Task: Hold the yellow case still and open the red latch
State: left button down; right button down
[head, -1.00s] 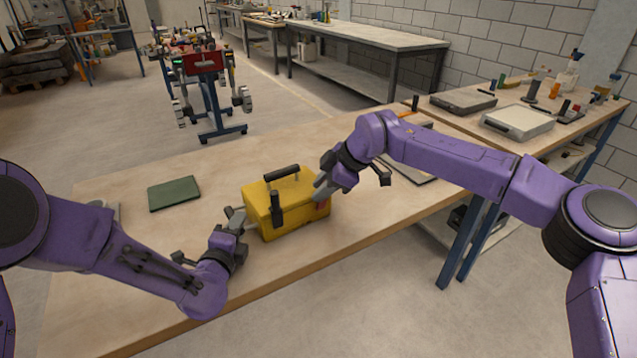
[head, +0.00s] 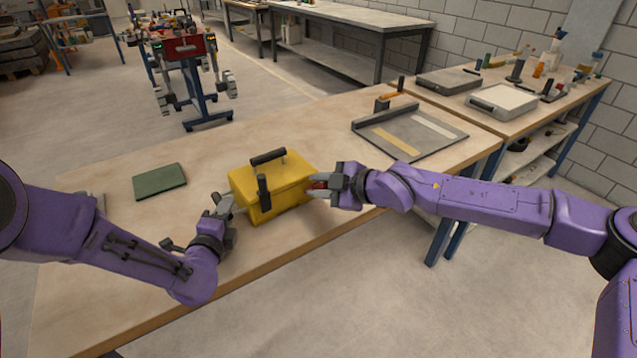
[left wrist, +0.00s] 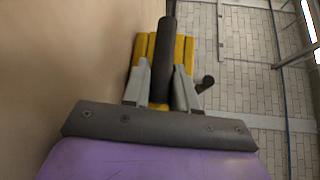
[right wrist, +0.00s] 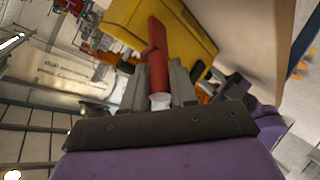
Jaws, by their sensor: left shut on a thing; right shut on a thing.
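The yellow case (head: 284,180) stands upright on the wooden table, with a dark handle (head: 268,157) on top and a dark upright bar (head: 264,192) at its front left. My left gripper (head: 226,205) is at the case's left end. In the left wrist view its fingers (left wrist: 160,80) close on a dark bar in front of the yellow body. My right gripper (head: 318,187) is at the right end, shut on the red latch (right wrist: 157,60). In the right wrist view the latch lies between the fingers, against the yellow case (right wrist: 180,25). The fingers partly hide the latch in the head view.
A green mat (head: 160,182) lies left of the case. A grey board with a handle (head: 408,132) lies at the table's far right. The table's front edge (head: 290,258) is close to the case. A side table (head: 480,110) with tools stands at the right.

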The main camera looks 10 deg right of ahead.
pick_arm(q)
jog(key=shift+a, duration=0.15)
pick_arm(e)
jog(key=shift+d+f, duration=0.15)
jog(key=shift+f, duration=0.25)
jog(key=c, duration=1)
grip_release()
pick_arm(q)
jog(key=shift+w, duration=0.1)
pick_arm(e)
jog(key=shift+r, duration=0.1)
jog(key=v, duration=1.1)
jog(key=shift+s+d+r, duration=0.2)
jog(key=shift+s+d, duration=0.05)
jog(key=shift+s, duration=0.05)
pick_arm(q)
jog(key=shift+f, duration=0.1)
jog(key=c, duration=0.8)
grip_release()
